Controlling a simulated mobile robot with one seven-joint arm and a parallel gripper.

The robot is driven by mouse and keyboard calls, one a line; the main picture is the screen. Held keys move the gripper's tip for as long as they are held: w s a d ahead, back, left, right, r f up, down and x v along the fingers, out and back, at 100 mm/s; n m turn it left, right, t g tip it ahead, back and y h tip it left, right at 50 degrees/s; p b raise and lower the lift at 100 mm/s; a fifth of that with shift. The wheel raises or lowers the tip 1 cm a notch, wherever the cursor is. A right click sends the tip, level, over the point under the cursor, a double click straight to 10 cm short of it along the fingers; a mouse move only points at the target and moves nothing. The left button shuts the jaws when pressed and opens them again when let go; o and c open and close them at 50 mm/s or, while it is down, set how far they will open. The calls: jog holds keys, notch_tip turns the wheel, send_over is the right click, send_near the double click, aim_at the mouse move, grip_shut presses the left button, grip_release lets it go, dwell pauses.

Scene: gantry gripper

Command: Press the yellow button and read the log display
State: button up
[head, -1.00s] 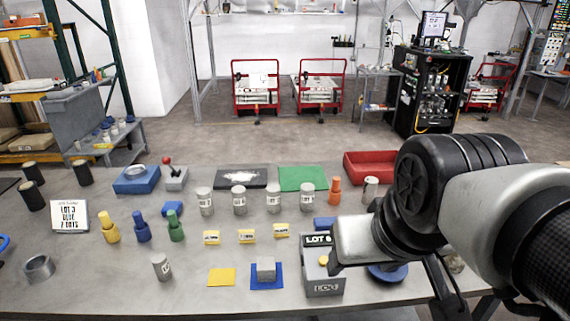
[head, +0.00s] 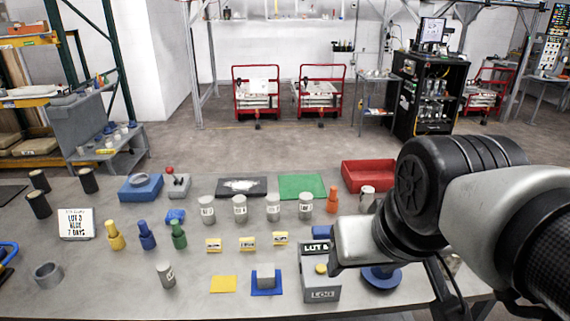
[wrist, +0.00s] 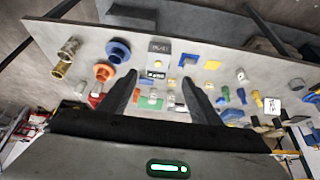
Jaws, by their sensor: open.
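The grey log box (head: 320,289), marked LOG on its front, stands near the front edge of the table. Its yellow button (head: 321,269) is on top, apart from my arm. Its black display (head: 316,247) shows LOT and one more character I cannot read surely; my wrist is close to its right side. In the wrist view the box (wrist: 159,48) appears upside down, beyond and between the fingertips. My gripper (wrist: 160,77) is open and empty between its two black fingers. In the head view my wrist hides the fingertips.
A white sign (head: 76,224) stands at the left. Several bottles, grey canisters and yellow labelled blocks stand left of the box. A blue round piece (head: 381,281) is close on the right.

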jog(key=shift+w+f, duration=0.2)
jog(key=shift+w, duration=0.1)
jog(key=shift+c, duration=0.9)
grip_shut()
jog(key=shift+a, duration=0.1)
